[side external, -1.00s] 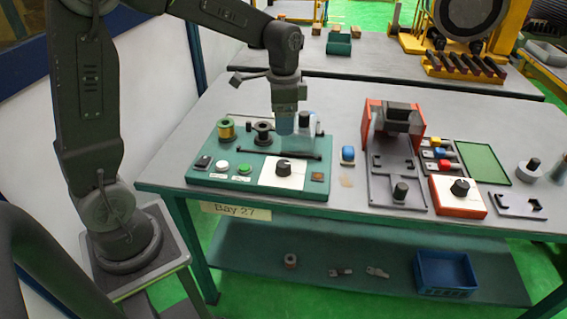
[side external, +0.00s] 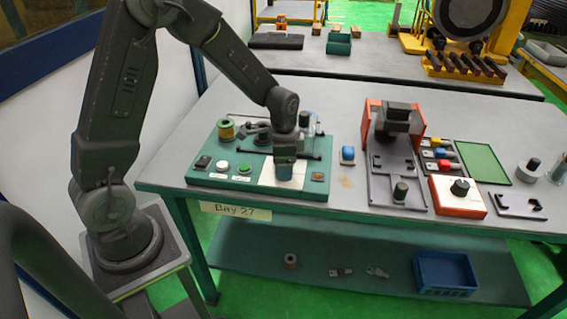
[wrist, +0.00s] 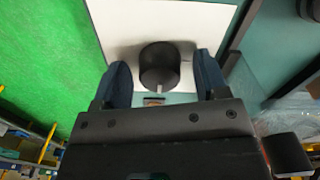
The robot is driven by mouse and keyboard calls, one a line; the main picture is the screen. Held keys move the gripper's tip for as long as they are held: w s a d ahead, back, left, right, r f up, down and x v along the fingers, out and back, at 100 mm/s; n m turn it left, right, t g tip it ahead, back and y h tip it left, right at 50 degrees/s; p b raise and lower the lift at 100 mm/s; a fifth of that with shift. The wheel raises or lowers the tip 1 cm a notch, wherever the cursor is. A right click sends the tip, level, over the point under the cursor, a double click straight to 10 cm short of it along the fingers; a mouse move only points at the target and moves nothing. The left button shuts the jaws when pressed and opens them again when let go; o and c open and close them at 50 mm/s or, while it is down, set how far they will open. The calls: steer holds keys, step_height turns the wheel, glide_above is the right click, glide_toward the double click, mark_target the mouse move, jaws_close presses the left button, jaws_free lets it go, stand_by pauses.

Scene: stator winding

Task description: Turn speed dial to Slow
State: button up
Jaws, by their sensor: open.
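The speed dial (wrist: 160,66) is a round black knob with a pale pointer mark on a white plate (wrist: 120,22). In the wrist view it sits between my gripper's two blue fingers (wrist: 162,80), with a gap on each side. The pointer mark faces the gripper body. In the side view my gripper (side external: 284,176) points down over the white plate (side external: 268,171) on the green panel (side external: 220,155) and hides the dial. Any Slow label cannot be read.
Left of the plate on the panel are a green button (side external: 222,167), a white button (side external: 244,169) and a black switch (side external: 202,162). A copper spool (side external: 226,130) stands behind. A blue-topped part (side external: 347,153) and a red fixture (side external: 372,125) stand to the right.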

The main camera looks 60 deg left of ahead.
steer(key=c, duration=0.9)
steer(key=shift+n, duration=0.4)
steer(key=n, duration=0.3)
steer(key=shift+n, duration=0.4)
steer(key=n, duration=1.3)
steer(key=shift+n, duration=0.3)
